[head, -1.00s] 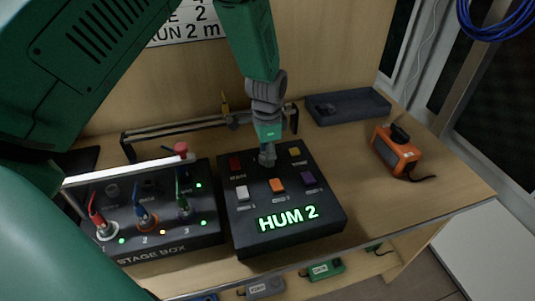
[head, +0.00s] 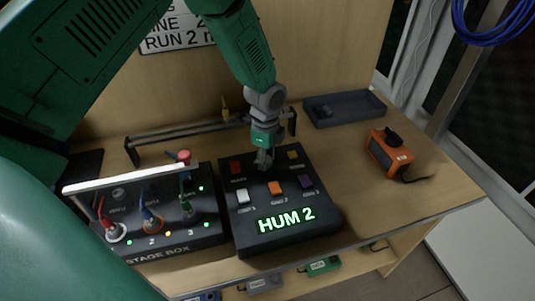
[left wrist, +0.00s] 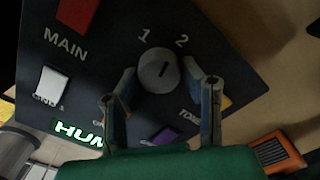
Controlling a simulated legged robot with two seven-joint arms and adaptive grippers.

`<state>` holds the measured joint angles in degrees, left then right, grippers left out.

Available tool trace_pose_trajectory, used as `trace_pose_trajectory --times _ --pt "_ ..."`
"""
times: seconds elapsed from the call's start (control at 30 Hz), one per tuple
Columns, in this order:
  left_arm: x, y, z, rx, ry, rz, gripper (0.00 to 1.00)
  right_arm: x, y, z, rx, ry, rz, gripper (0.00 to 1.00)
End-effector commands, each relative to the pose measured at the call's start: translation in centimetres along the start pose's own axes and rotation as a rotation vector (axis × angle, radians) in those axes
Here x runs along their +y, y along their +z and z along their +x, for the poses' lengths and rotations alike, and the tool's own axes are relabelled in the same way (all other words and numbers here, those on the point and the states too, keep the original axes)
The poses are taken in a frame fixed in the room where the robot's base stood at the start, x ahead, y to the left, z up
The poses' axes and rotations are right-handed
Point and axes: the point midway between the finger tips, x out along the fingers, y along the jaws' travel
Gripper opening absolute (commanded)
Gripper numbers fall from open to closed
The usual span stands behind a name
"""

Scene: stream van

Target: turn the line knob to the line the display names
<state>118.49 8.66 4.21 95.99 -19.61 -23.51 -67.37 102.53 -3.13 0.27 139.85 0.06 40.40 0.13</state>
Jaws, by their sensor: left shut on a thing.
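The dark control box (head: 333,222) stands on the bench, its lit green display (head: 286,220) reading "HUM 2". The line knob (left wrist: 159,72) is a round grey knob with a dark mark, near the printed numbers 1 and 2. The mark looks roughly between the two numbers; I cannot tell exactly which it favours. My left gripper (head: 264,163) reaches down onto the box. In the left wrist view its two fingers (left wrist: 161,92) stand on either side of the knob, shut on it. In the head view the gripper hides the knob. My right gripper is not in view.
A stage box (head: 165,250) with coloured plugs and a pale bar is on the left. Red (head: 236,167), white (head: 243,196), orange (head: 275,188) and purple (head: 306,181) buttons surround the knob. An orange device (head: 390,153) and a dark tray (head: 345,108) lie right; bench between is clear.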

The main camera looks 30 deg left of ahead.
Motion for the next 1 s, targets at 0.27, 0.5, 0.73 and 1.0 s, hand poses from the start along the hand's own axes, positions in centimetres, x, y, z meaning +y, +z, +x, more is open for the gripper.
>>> trace_pose_trajectory --times 0.27,0.5,0.73,1.0 --pt "0.3 0.5 0.2 -0.005 0.01 0.203 0.06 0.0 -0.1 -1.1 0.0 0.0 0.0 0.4" --pt "0.2 0.5 0.3 -0.005 0.008 0.311 0.06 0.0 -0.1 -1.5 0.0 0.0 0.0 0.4" --pt "0.1 0.5 0.3 -0.005 0.007 0.353 0.06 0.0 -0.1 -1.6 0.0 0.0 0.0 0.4" --pt "0.1 0.5 0.3 -0.006 0.006 0.359 0.06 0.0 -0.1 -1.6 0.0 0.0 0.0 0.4"
